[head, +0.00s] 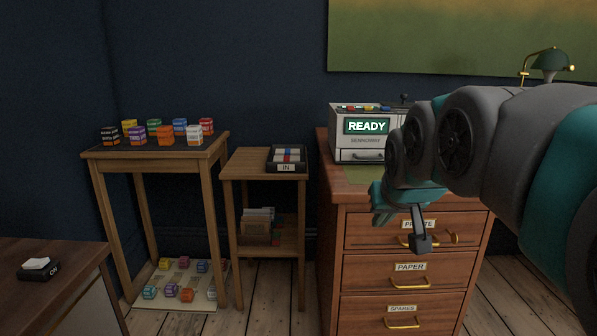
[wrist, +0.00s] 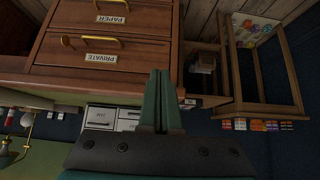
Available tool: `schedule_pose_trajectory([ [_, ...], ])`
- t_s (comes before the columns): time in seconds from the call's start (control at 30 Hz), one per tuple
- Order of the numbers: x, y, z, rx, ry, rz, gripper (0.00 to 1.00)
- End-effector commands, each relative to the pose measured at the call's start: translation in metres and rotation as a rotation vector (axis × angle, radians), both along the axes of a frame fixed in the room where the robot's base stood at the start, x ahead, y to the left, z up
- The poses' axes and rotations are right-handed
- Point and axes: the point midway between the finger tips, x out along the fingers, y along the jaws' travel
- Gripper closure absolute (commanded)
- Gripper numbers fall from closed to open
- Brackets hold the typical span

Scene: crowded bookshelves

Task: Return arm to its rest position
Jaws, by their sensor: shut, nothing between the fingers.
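My arm (head: 500,140) reaches in from the right in the head view, in front of the wooden drawer cabinet. My gripper (head: 381,217) is at its end, before the upper part of the cabinet and apart from the tables at left. In the wrist view my gripper (wrist: 161,75) has its two green fingers pressed together, with nothing held between them. The wrist view is turned upside down.
The drawer cabinet (head: 409,285) carries a machine reading READY (head: 366,126) and a green lamp (head: 550,60). A small side table (head: 245,168) holds an IN tray (head: 287,168). A taller table (head: 155,154) bears several coloured ink boxes. A dark desk (head: 60,258) stands front left.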

Motion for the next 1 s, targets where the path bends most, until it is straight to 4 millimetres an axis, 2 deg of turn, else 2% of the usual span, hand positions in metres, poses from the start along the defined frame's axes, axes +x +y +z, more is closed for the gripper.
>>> schedule_pose_trajectory([
  [0.1, -0.06, -0.001, -0.054, -0.001, 0.204, -0.002, 1.0],
  [0.17, -0.093, -0.001, -0.08, 0.0, 0.302, -0.002, 1.0],
  [0.23, -0.134, -0.001, -0.109, 0.001, 0.424, -0.003, 1.0],
  [0.4, -0.228, -0.001, -0.156, 0.003, 0.673, -0.005, 1.0],
  [0.5, -0.27, -0.001, -0.172, 0.004, 0.783, -0.006, 1.0],
  [0.6, -0.297, -0.001, -0.181, 0.006, 0.851, -0.006, 1.0],
  [0.7, -0.309, 0.0, -0.185, 0.006, 0.879, -0.007, 1.0],
  [1.0, -0.309, 0.0, -0.185, 0.006, 0.88, -0.007, 1.0],
])
